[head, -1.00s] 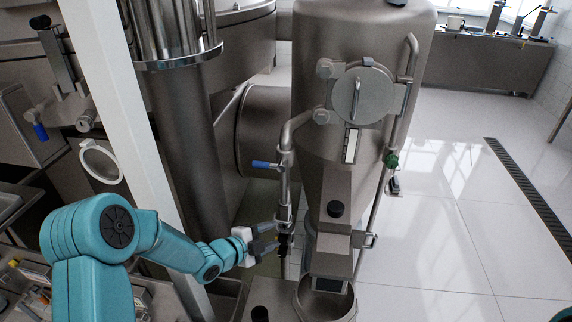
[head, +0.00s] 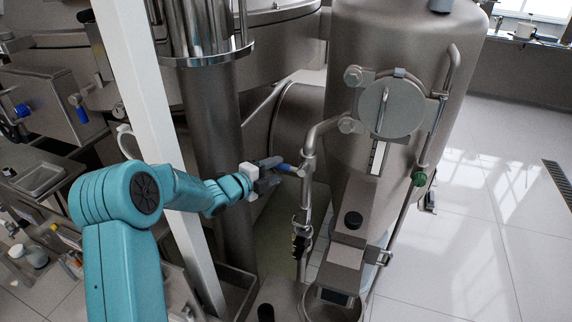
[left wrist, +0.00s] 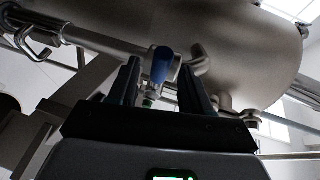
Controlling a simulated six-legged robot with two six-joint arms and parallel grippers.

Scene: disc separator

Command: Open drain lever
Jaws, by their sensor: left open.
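The drain lever has a blue handle (head: 284,168) and sits on a vertical steel pipe (head: 307,190) beside the tank. It points left from the pipe in the head view. My left gripper (head: 271,172) is open at the handle's free end. In the left wrist view the blue handle (left wrist: 161,66) shows between the two open fingers of my left gripper (left wrist: 160,85). I cannot tell whether a finger touches it. My right gripper is not in view.
A tall steel tank (head: 400,50) with a round hatch (head: 390,107) stands right of the pipe. A thick steel column (head: 212,120) and a pale post (head: 140,90) stand close to my left arm. Tiled floor (head: 470,240) is open at the right.

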